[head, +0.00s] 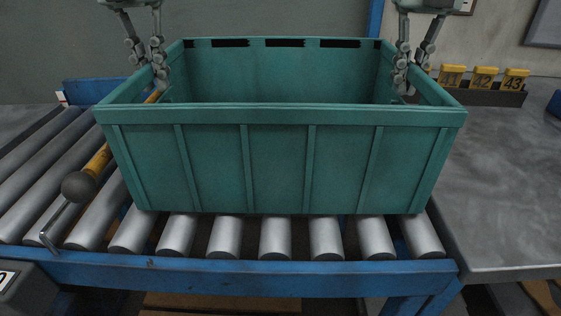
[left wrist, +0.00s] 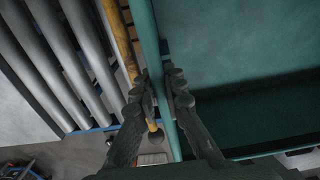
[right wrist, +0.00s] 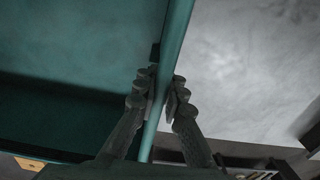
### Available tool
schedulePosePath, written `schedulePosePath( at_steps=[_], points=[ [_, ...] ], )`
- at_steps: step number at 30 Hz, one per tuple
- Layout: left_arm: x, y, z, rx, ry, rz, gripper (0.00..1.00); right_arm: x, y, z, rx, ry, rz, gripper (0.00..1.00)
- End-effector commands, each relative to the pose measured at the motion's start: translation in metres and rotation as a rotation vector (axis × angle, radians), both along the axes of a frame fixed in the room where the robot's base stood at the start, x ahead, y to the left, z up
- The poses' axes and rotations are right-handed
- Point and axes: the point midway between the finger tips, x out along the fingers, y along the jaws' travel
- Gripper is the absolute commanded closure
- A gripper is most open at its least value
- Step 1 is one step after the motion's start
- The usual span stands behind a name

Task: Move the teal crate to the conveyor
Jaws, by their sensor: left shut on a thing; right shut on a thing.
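The teal crate (head: 280,160) is upright over the conveyor (head: 275,238), with its base at the silver rollers; I cannot tell if it rests on them or hangs just above. My left gripper (head: 158,75) is shut on the crate's left side wall, one finger inside and one outside, as the left wrist view (left wrist: 163,100) shows. My right gripper (head: 403,72) is shut on the right side wall in the same way, seen in the right wrist view (right wrist: 163,95). The part of the crate's inside that shows looks empty; its floor is hidden in the head view.
A yellow-handled tool with a dark ball and bent metal end (head: 80,186) lies on the rollers left of the crate. A grey metal table (head: 505,185) adjoins the conveyor at right. Yellow number tags (head: 484,77) stand on a dark rack at the table's back.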

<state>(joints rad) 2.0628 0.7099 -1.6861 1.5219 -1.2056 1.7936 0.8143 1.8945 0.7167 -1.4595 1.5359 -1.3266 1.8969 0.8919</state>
Motion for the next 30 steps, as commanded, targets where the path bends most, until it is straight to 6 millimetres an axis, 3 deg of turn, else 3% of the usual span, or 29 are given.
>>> schedulePosePath(
  at_steps=[1, 6, 17, 30],
  points=[
    [0.000, 0.003, -0.001, 0.005, 0.001, 0.006, 0.86, 0.000, -0.003, 0.000, -0.005, 0.001, -0.006, 0.88],
    [0.000, 0.002, 0.000, 0.003, 0.001, 0.004, 0.69, 0.000, -0.002, 0.000, -0.003, 0.001, -0.004, 0.70],
    [0.000, 0.001, 0.005, 0.001, -0.001, 0.001, 0.69, 0.000, 0.000, 0.000, -0.001, 0.000, -0.001, 0.70],
    [0.001, 0.000, 0.089, 0.000, -0.002, 0.003, 0.69, 0.000, 0.000, 0.000, 0.000, 0.000, 0.000, 0.70]
  ],
)
